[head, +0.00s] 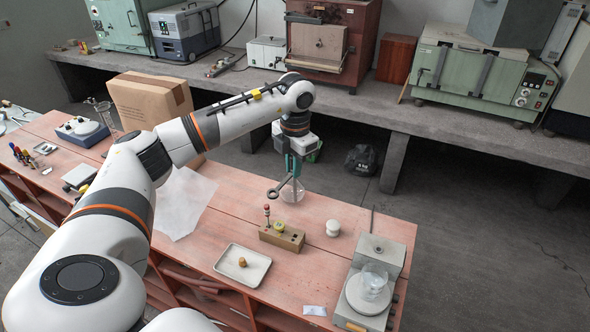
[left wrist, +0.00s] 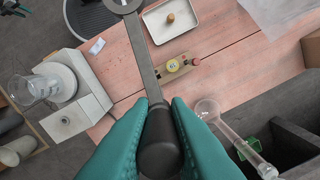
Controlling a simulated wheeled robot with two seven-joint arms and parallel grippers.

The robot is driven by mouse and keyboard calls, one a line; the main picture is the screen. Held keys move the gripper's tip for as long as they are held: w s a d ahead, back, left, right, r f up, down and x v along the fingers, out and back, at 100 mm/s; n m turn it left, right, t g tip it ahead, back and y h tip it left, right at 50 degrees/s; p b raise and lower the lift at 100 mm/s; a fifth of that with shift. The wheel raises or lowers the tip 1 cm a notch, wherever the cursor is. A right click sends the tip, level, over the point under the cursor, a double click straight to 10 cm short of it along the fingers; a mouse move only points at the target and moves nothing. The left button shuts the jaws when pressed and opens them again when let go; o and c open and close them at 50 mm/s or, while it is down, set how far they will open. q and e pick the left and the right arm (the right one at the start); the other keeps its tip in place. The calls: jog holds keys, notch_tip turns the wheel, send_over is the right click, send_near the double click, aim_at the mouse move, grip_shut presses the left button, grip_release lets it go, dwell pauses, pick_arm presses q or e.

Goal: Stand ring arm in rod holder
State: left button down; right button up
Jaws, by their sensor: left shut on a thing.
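The ring arm, a dark grey bar with an open ring at one end, is in my left gripper (head: 291,170). In the left wrist view the bar (left wrist: 143,52) runs up from the green fingers (left wrist: 160,115) to the ring at the top edge, and its thick dark end is between the fingers. In the head view the ring (head: 273,194) points left, above the bench. The rod holder seems to be the wooden block (head: 282,237), also in the left wrist view (left wrist: 180,67). It bears a yellow knob and a red-topped piece. The ring arm is apart from it.
A white tray (head: 225,262) lies left of the block. A white round knob (head: 333,228) and a hotplate with a beaker (head: 375,282) are to the right. A cardboard box (head: 150,100) stands at the back left.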

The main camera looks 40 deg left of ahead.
pick_arm(q)
jog(key=shift+r, duration=2.4)
